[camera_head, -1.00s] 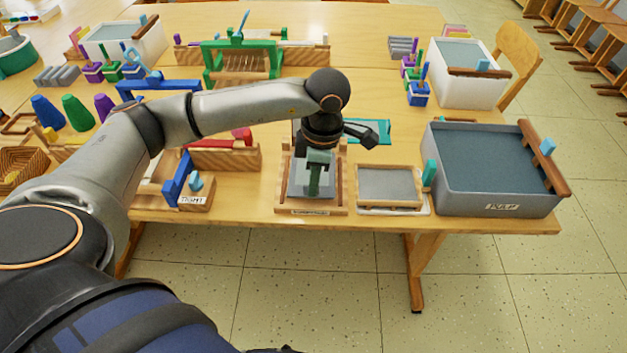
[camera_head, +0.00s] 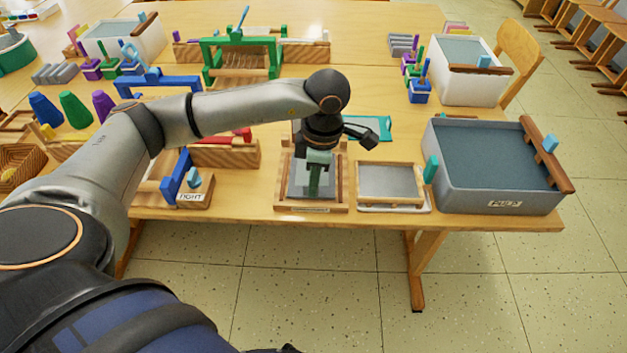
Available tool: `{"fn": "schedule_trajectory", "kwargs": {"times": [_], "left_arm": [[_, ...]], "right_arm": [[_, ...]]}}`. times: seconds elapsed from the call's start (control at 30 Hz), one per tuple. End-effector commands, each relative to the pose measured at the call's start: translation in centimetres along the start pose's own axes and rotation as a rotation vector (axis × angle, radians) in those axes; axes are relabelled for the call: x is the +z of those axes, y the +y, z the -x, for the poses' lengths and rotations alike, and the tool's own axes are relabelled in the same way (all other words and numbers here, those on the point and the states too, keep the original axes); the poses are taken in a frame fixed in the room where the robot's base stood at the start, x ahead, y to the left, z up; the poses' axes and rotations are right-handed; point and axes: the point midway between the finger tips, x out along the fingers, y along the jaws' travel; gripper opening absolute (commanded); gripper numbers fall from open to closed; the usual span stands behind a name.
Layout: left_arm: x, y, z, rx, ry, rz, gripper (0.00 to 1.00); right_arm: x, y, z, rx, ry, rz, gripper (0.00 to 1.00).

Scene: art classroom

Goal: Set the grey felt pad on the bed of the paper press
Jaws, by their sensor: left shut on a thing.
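The paper press (camera_head: 282,194) is a wooden frame near the table's front edge, with a small label on its front. My left gripper (camera_head: 316,178) points straight down over the middle of its bed, its fingers largely blending with a green upright piece. A flat grey piece, which looks like the grey felt pad (camera_head: 299,182), shows around the fingers, inside the wooden frame. The gripper is shut on it. I cannot tell whether the pad touches the bed, because the gripper hides its middle. My right gripper does not show.
A framed grey screen (camera_head: 391,182) lies just right of the press. Beyond it stands a grey pulp vat (camera_head: 497,201). A teal board (camera_head: 372,128) lies behind. My left arm spans the table's left half.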

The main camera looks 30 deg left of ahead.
Motion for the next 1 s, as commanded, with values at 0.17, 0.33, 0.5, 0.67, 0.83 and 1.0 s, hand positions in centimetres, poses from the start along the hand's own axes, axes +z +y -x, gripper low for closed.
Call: {"fn": "schedule_trajectory", "kwargs": {"times": [0.17,0.33,0.5,0.67,0.83,1.0], "left_arm": [[-0.02,0.01,0.02,0.0,0.0,0.0,0.0],[-0.01,0.0,0.02,0.0,0.0,0.0,0.0],[-0.01,0.01,0.02,0.0,0.0,0.0,0.25],[-0.01,0.0,0.02,0.0,0.0,0.0,0.43],[-0.01,0.0,0.02,0.0,0.0,0.0,0.43],[-0.01,0.0,0.02,0.0,0.0,0.0,0.43]], "right_arm": [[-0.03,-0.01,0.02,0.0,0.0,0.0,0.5],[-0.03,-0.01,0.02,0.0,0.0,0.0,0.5],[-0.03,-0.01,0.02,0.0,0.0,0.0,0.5],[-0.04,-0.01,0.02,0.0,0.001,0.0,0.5],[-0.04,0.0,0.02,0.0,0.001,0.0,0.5],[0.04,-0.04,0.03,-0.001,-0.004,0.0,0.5]]}}
